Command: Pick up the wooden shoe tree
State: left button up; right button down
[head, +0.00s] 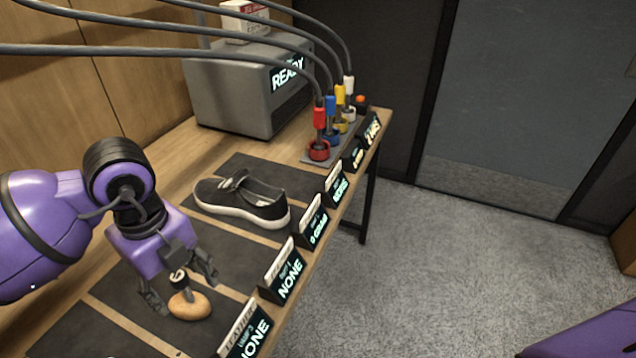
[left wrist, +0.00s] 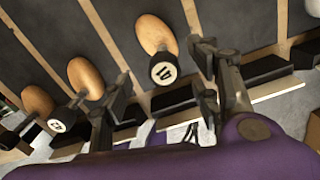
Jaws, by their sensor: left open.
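A wooden shoe tree (head: 190,306), light brown and rounded with a dark neck and knob, lies on the dark mat at the near end of the bench in the head view. My left gripper (head: 181,288) is open just above it, with a finger on either side of its knob. In the left wrist view, a shoe tree (left wrist: 154,33) with a numbered black end lies ahead between the fingertips of my left gripper (left wrist: 160,72). Two more wooden shoe trees, a middle one (left wrist: 85,76) and a left one (left wrist: 37,101), show to its left. My right gripper is out of view.
A black-and-white sneaker (head: 243,199) sits on the mat farther along. Small label signs (head: 282,271) line the bench's front edge. A grey machine (head: 240,92) reading READY and several coloured cable-fed tools (head: 320,132) stand at the far end. Cables cross above. The floor at right is clear.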

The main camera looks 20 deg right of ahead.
aim_at(191, 311)
pick_arm(q)
jog(key=shift+s+f, duration=0.25)
jog(key=shift+f, duration=0.75)
jog(key=f, duration=0.5)
jog(key=shift+a, duration=0.25)
jog(key=c, duration=1.3)
jog(key=shift+r, duration=0.1)
jog(key=shift+c, duration=0.2)
